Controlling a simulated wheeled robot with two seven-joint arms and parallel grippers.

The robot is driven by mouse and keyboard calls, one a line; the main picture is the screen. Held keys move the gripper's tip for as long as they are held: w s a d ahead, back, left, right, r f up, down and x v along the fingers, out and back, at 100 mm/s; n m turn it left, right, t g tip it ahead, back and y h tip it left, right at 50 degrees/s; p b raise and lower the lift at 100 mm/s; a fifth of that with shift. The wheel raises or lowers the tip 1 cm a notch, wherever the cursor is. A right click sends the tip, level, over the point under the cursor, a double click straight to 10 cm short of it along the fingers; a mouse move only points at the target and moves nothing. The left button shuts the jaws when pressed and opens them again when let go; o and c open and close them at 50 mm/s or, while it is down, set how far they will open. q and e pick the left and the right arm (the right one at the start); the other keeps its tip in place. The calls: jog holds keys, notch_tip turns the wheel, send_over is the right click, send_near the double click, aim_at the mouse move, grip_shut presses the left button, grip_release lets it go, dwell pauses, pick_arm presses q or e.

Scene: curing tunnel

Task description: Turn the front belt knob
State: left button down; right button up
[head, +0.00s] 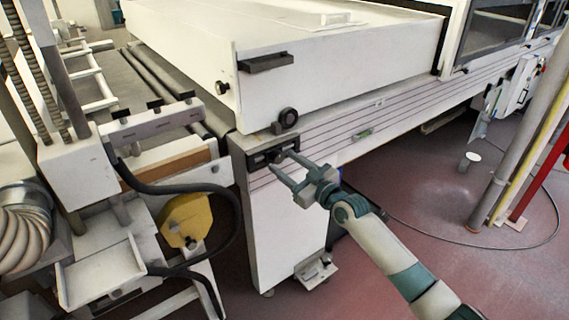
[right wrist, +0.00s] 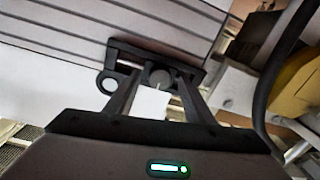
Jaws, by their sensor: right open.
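A small dark round knob (right wrist: 160,77) sits in a black bracket (right wrist: 188,70) on the white machine's end post. In the head view the same bracket (head: 258,160) is at the post's upper corner, and the knob is partly hidden by my fingertips. My right gripper (head: 281,160) is open, its two fingers reaching up-left to the bracket. In the right wrist view its fingers (right wrist: 157,95) stand on either side of the knob with gaps showing. I cannot tell whether the fingertips touch the bracket. My left gripper is not in view.
A roller conveyor (head: 150,75), dark cables and a yellow part (head: 185,220) lie to the left. The red floor (head: 400,190) right of the post is mostly open.

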jog(key=shift+w+a, duration=0.3)
jog(key=shift+w, duration=0.05)
jog(key=c, duration=1)
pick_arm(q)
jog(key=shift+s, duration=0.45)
pick_arm(e)
jog(key=shift+c, duration=0.2)
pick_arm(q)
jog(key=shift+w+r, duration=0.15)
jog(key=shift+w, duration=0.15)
pick_arm(e)
jog(key=shift+m, duration=0.4)
